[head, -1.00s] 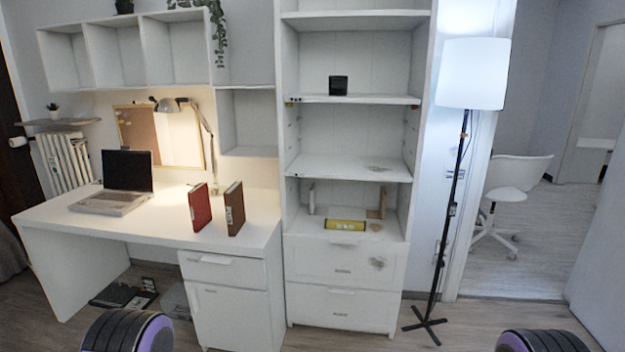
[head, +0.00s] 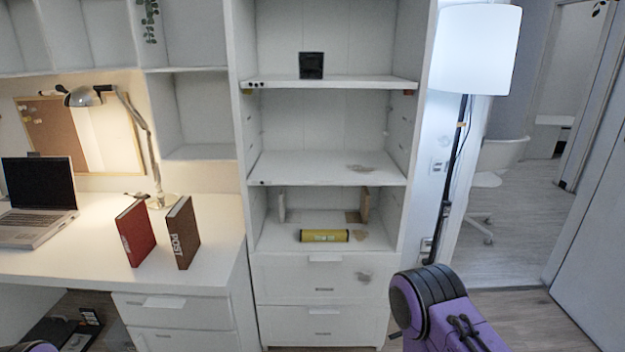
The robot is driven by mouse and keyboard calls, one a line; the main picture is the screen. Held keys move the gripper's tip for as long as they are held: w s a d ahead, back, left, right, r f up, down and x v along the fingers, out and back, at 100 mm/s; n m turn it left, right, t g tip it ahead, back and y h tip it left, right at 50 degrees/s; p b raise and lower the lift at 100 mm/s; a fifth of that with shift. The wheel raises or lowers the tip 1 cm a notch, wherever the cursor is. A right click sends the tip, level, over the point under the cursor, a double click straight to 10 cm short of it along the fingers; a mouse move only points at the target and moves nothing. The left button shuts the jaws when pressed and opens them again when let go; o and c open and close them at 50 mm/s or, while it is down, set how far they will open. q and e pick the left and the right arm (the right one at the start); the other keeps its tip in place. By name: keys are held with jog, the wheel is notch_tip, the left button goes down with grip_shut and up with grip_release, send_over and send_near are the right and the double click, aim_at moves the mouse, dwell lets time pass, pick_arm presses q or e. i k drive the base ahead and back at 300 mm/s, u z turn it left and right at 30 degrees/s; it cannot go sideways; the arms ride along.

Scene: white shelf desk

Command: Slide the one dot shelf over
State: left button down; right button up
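The tall white shelf unit stands ahead in the head view. Its middle shelf board (head: 320,170) seems to carry a single small dark dot at the left of its front edge. The board above it (head: 380,83) shows several dark dots at its left front edge and holds a black cube (head: 311,65). The middle board is bare except for a greyish patch. Neither gripper is in view. Only purple and black links of my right arm show at the lower right, and a small bit of my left arm at the bottom left.
A yellow cylinder (head: 324,236) lies in the lower compartment, with small upright pieces behind it. Drawers (head: 323,280) are below. Left is a desk with red (head: 135,233) and brown (head: 182,232) books, a laptop (head: 38,200) and a lamp. A floor lamp (head: 474,50) stands right.

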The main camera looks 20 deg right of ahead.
aim_at(272, 167)
jog(key=z, duration=0.7)
jog(key=i, duration=0.8)
jog(key=z, duration=0.9)
